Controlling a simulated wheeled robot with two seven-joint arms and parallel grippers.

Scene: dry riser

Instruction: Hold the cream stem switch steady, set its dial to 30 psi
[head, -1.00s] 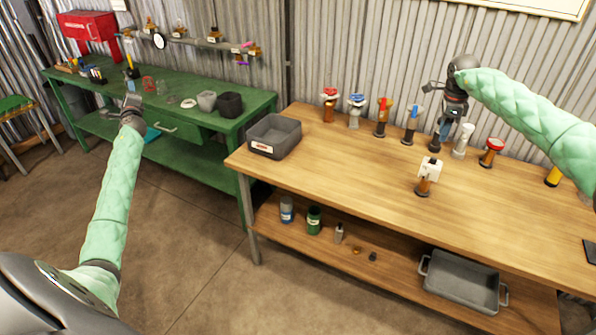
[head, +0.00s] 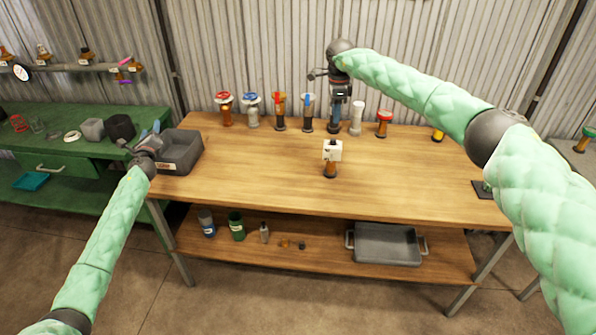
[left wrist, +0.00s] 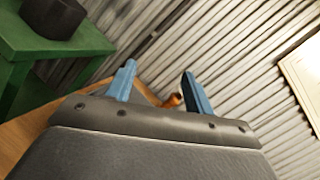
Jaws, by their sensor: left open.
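The cream stem switch (head: 332,151) stands upright near the middle of the wooden bench, a cream box on an orange-brown stem with a dark base. Its dial marks are too small to read. My left gripper (head: 150,134) is open and empty by the left end of the bench, well left of the switch. Its two blue fingers show spread in the left wrist view (left wrist: 158,82). My right gripper (head: 336,112) points down behind the switch, at the back row of valves. Its fingers are too small to tell open or shut.
A grey bin (head: 178,158) sits at the bench's left end, close to my left gripper. Several valves, such as a red-topped one (head: 226,108) and a white one (head: 356,117), line the back. The bench top (head: 250,165) between bin and switch is clear. A tray (head: 387,245) lies below.

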